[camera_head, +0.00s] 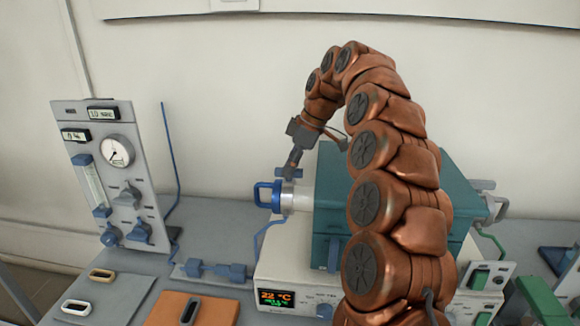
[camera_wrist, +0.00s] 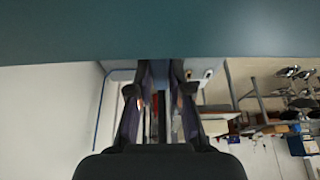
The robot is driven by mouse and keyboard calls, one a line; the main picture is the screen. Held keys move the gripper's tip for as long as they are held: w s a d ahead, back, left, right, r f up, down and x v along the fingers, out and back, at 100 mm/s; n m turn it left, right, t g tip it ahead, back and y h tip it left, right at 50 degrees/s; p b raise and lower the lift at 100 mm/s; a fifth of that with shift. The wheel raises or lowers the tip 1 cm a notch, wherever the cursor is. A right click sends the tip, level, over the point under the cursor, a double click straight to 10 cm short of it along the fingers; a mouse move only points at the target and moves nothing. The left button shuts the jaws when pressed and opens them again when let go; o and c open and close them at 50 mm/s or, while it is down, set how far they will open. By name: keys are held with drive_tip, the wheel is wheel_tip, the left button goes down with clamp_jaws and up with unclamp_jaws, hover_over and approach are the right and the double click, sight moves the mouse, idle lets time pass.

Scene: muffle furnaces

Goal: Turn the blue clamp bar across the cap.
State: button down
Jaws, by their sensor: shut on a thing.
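The tube furnace has a teal body (camera_head: 335,185). A silver-white tube end (camera_head: 297,200) sticks out at its left. A blue cap with a loop handle (camera_head: 265,196) sits on the tube end. The short blue clamp bar (camera_head: 283,173) shows just above the tube end, at my fingertips. My gripper (camera_head: 291,168) points down from above and is shut on the clamp bar.
A grey gas panel (camera_head: 115,165) with a gauge and knobs stands at the left. A white control box (camera_head: 300,275) with a lit display is under the furnace. Blue fittings (camera_head: 210,270), ring-shaped parts (camera_head: 102,274) and an orange pad (camera_head: 165,308) lie in front at the left.

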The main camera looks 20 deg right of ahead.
idle(0.3)
drive_tip(key=c, duration=1.1)
unclamp_jaws()
